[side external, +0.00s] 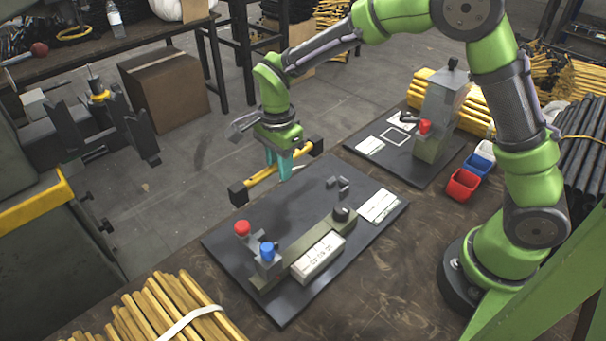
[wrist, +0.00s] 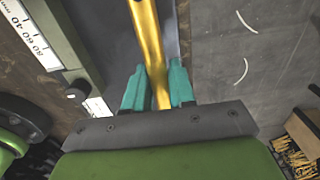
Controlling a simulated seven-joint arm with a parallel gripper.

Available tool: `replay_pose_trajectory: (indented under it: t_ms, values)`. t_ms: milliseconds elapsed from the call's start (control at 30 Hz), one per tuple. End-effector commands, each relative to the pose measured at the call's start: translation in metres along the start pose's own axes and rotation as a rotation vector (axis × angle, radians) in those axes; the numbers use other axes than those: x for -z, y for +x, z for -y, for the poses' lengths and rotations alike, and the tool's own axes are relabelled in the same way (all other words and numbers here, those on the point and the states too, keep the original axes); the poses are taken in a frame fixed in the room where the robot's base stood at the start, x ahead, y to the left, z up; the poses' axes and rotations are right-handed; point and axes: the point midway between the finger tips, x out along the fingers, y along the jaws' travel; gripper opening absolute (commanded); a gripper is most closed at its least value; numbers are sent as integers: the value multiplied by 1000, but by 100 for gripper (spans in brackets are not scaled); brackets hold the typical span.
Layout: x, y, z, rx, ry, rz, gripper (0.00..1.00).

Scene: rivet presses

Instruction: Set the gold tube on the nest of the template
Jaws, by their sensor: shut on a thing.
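My gripper (side external: 283,170) has teal fingers shut on the gold tube (side external: 262,181), near its middle. The tube has a black block on each end and hangs level or nearly so above the back edge of the near black board. In the wrist view the tube (wrist: 147,38) runs up and away between the teal fingers (wrist: 157,88). Small grey blocks (side external: 338,183) stand on the near board (side external: 305,205); I cannot tell whether they are the template's nest. The far board (side external: 375,157) bears a white square outline (side external: 396,137).
The near board carries a red knob (side external: 242,228), a blue knob (side external: 267,251), an olive bar with a black knob, and a white scale (side external: 318,257). A grey press (side external: 440,115) stands on the far board. Red and blue bins (side external: 462,185) sit right of it. Gold tubes lie front left.

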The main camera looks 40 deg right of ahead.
Motion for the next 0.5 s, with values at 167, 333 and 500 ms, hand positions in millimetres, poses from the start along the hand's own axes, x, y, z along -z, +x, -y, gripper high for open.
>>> replay_pose_trajectory:
  t_ms: [167,333,500]
  values:
    - [-4,-33,0,5,-9,1,0]
    - [-10,-84,-22,7,-29,4,0]
    - [-6,-113,-55,3,-24,3,0]
